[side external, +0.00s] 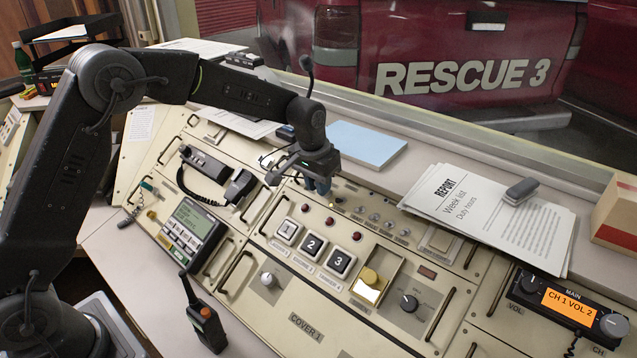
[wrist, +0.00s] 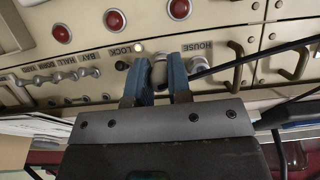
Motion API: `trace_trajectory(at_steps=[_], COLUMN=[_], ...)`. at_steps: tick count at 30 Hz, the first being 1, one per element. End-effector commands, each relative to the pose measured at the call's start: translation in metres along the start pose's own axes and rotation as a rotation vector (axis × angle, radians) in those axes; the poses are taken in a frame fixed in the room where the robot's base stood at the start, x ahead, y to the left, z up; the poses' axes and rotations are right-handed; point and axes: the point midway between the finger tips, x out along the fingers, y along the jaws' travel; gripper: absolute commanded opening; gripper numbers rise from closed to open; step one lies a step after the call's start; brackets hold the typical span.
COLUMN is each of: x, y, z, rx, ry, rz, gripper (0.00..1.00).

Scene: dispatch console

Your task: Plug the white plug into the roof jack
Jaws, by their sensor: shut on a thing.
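My gripper (side external: 321,188) points down at the back of the centre console panel. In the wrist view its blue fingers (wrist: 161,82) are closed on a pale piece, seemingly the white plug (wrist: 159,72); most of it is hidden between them. In the side view the fingers hide it. The fingers are between the LOCK and HOUSE labels. I cannot tell whether the plug touches the panel.
A pale round fitting (wrist: 205,66) and a black cable (wrist: 245,60) are right of the fingers. Red buttons (wrist: 116,20) line the panel. Behind the jacks lie a blue pad (side external: 365,145) and report papers (side external: 490,210). A handset (side external: 240,187) is left of my gripper.

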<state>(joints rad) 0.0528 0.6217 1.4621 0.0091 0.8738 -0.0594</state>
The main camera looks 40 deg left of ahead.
Motion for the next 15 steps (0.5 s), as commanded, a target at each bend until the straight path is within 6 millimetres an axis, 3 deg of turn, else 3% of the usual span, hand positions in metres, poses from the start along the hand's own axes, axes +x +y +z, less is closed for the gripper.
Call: trace_trajectory(at_steps=[15], x=[0.0048], y=[0.0000], z=[-0.0022], rx=[0.000], ry=[0.001], rz=[0.000], gripper=[0.00])
